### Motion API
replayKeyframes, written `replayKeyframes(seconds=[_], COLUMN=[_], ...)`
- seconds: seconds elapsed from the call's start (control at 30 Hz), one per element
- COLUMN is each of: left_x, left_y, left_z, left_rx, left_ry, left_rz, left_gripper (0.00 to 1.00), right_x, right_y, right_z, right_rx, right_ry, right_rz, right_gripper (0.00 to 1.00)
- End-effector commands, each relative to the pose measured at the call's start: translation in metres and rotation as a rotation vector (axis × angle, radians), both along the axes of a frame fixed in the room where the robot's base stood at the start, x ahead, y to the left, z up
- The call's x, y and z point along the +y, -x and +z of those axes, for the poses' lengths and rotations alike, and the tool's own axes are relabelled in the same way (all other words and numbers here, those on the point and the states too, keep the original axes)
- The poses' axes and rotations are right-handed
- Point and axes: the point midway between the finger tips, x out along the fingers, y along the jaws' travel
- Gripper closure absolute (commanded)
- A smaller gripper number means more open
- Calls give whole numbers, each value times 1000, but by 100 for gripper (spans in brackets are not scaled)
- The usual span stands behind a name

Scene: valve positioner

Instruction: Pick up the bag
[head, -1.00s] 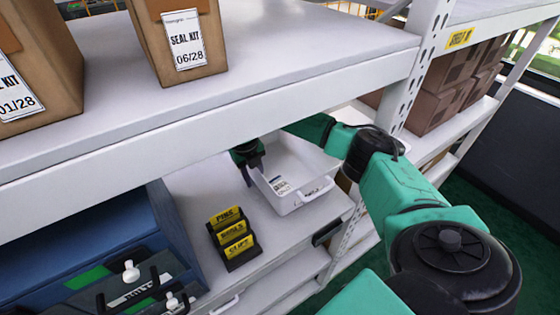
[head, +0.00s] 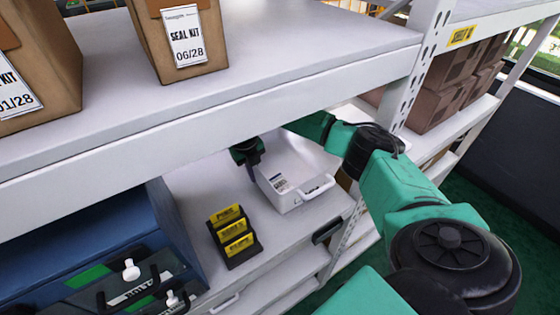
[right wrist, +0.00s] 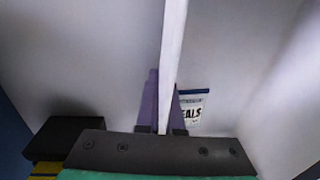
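The bag (head: 280,184), with a white label, lies inside a white bin (head: 318,189) on the lower shelf. In the right wrist view the bag (right wrist: 193,110) has a blue top edge and a label ending in "ALS". My right gripper (head: 251,160) is at the bin's left wall, partly hidden in the head view. In the right wrist view, the fingers of my right gripper (right wrist: 164,110) are close together, one on each side of the thin white bin wall (right wrist: 173,45). The bag is to the right of the wall, apart from the fingers. My left gripper is not in view.
A black rack with yellow labels (head: 235,240) stands left of the bin. A blue cabinet (head: 95,235) is farther left. The upper shelf (head: 250,110) overhangs the bin and carries cardboard boxes (head: 185,45). A shelf upright (head: 420,75) is close to my right arm.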

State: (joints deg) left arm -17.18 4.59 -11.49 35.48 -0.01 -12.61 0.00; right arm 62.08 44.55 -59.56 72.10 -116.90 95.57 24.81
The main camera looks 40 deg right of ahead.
Motion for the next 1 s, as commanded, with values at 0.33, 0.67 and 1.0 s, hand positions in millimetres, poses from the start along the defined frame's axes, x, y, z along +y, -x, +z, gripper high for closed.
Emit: replayKeyframes(seconds=[0.33,0.67,1.0], left_x=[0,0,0], left_y=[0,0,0], left_z=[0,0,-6], left_rx=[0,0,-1], left_ry=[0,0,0], left_rz=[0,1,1], left_gripper=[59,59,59], right_x=[0,0,0], right_y=[0,-1,-1], right_z=[1,1,8], right_rx=[-1,-2,-5], right_ry=[0,0,-1], right_rz=[0,-1,0], right_gripper=[100,100,100])
